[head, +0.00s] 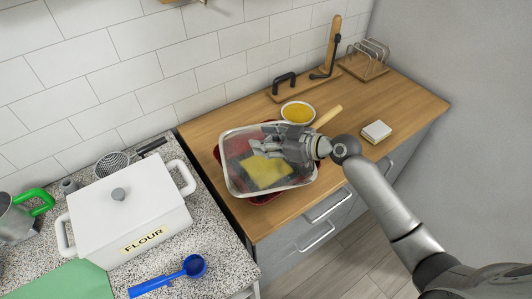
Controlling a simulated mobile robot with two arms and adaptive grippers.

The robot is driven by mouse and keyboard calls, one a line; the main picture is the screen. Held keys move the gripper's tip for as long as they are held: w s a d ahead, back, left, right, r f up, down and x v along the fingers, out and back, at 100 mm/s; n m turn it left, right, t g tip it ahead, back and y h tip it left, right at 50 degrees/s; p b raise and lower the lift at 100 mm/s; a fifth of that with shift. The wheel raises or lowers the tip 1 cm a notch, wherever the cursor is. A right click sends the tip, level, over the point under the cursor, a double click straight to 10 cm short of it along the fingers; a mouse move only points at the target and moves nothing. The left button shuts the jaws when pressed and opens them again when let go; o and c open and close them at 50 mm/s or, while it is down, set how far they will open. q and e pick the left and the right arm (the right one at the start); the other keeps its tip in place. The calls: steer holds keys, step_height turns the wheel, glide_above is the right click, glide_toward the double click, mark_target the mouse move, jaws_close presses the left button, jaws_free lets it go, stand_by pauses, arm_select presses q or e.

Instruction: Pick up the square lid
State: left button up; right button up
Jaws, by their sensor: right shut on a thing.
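A clear, rounded-square lid with a pale metallic rim (225,168) is over a red dish (264,201) on the wooden counter. A yellow patch (266,172) shows through the lid. My right gripper (262,147) reaches in from the right over the middle of the lid. It is shut on the lid, and its fingers hide the part they hold. The red dish shows past the lid's edges at the left and front. I cannot tell how large any gap between lid and dish is. My left gripper is not in view.
A bowl of yellow food (298,112) and a wooden handle (328,116) are close behind my right gripper. A sponge (376,131) lies to the right. A white flour box (128,215) and a blue scoop (178,274) are on the speckled counter at left.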

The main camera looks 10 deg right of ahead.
steer(key=shift+s+f, duration=0.1)
steer(key=shift+f, duration=0.15)
jaws_close()
steer(key=shift+r, duration=0.1)
steer(key=shift+r, duration=0.15)
